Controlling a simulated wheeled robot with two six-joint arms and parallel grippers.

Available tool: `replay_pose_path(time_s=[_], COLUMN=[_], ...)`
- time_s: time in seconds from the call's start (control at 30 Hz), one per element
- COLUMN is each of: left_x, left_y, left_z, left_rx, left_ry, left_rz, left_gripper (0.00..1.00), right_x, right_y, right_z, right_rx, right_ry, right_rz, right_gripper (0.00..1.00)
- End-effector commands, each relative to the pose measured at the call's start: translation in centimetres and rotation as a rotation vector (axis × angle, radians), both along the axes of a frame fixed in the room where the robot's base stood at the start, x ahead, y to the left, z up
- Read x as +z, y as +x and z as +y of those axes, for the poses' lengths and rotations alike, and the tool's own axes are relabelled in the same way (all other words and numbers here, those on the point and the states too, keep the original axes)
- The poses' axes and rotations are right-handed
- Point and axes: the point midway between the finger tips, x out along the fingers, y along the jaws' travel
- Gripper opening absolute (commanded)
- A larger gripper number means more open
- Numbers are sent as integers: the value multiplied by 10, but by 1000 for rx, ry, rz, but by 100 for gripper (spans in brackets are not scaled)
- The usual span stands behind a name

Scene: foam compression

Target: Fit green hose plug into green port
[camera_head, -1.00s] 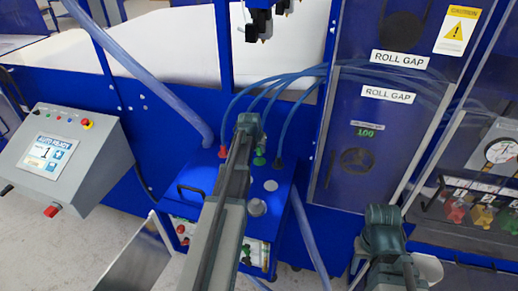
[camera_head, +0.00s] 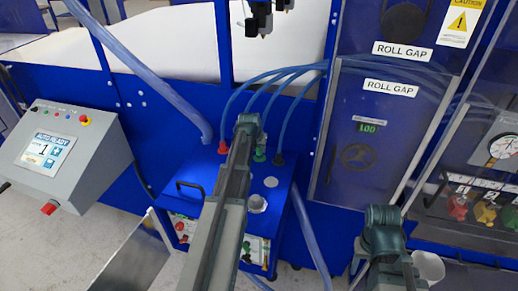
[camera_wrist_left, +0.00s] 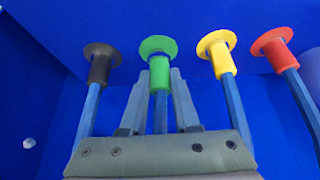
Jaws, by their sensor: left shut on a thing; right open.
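In the left wrist view, the green hose plug (camera_wrist_left: 159,74) stands between my left gripper's two fingers (camera_wrist_left: 159,108), which are shut on it and its blue hose. A green round collar (camera_wrist_left: 158,46) is at the plug's far end, against the blue panel. I cannot tell whether plug and port are apart or fully joined. In the head view, the green piece (camera_head: 260,154) shows just right of my left gripper (camera_head: 249,126), over the blue cabinet top. The left fingers are hidden there. My right gripper (camera_head: 384,222) is at lower right, away from the hoses, its fingers hard to see.
Red (camera_wrist_left: 271,48), yellow (camera_wrist_left: 217,54) and black (camera_wrist_left: 101,60) plugs with blue hoses stand beside the green one. The blue cabinet (camera_head: 284,200) has a black handle (camera_head: 188,188). A grey control panel (camera_head: 75,155) is at left, and a ROLL GAP door (camera_head: 370,160) at right.

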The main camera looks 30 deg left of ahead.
Motion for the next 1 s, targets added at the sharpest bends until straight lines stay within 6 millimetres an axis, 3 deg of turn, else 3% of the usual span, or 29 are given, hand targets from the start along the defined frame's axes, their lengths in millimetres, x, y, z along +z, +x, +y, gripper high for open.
replay_pose_path(time_s=[0.5, 0.53, 0.7, 1.0], left_x=[-16, -15, -14, -15], left_y=[0, 0, 0, 0], left_z=[0, 0, 0, 0], left_rx=[0, 0, 0, 0], left_ry=[0, 0, 0, 0], left_rz=[0, 0, 0, 0], left_gripper=[0, 33, 64, 65], right_x=[-16, -15, -14, -14], right_y=[0, 0, 0, 0], right_z=[0, 0, 0, 0], right_rx=[0, 0, 0, 1], right_ry=[0, 0, 0, 0], right_rz=[0, 0, 0, 0], right_gripper=[50, 50, 50, 50])
